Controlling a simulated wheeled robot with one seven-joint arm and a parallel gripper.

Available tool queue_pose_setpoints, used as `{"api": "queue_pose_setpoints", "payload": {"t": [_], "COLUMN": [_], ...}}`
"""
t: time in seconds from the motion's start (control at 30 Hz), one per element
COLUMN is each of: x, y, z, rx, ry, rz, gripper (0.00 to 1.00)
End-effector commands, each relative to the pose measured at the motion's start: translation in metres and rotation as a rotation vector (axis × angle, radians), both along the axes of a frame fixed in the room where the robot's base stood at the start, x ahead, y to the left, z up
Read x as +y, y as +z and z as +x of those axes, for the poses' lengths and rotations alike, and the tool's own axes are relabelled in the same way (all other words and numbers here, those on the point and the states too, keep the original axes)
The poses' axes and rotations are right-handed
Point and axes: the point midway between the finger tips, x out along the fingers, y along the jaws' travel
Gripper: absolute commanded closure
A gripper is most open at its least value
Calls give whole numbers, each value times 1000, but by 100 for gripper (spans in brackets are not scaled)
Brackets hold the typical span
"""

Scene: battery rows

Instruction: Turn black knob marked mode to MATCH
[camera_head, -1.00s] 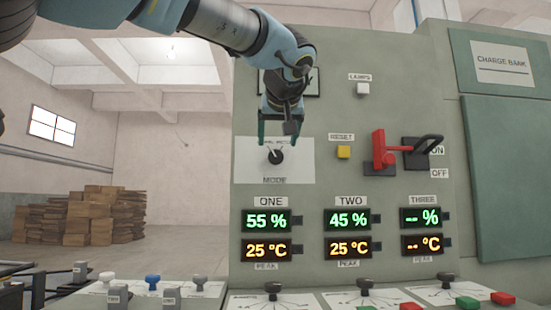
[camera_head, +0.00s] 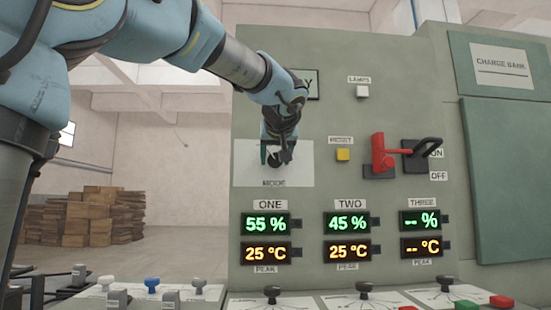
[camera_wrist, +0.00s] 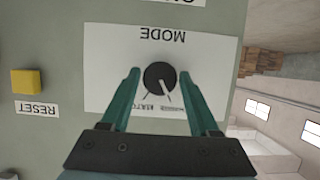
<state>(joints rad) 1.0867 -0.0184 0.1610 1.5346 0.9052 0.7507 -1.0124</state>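The black mode knob (camera_wrist: 160,76) sits on a white plate (camera_wrist: 100,80) with the word MODE, upside down in the wrist view. Its pale pointer line aims toward the lettered edge, slightly right of the label MATCH (camera_wrist: 152,107), whose end is partly hidden. Another label right of it is mostly covered by a finger. My gripper (camera_wrist: 159,73) is open, with one teal finger on each side of the knob and a visible gap to it. In the head view my gripper (camera_head: 277,154) is in front of the knob and largely hides it.
The yellow RESET button (camera_head: 343,155) and the red lever (camera_head: 380,152) are right of the plate. Displays (camera_head: 266,222) are below, with a row of small knobs lower down.

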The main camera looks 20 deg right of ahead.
Motion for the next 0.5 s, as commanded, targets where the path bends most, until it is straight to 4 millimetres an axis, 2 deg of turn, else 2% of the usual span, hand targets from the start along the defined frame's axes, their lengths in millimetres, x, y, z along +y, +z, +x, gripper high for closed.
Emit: {"api": "queue_pose_setpoints", "payload": {"t": [0.07, 0.5], "x": [0, 0], "y": [0, 0], "z": [0, 0], "rx": [0, 0], "ry": [0, 0], "rz": [0, 0], "gripper": [48, 98]}}
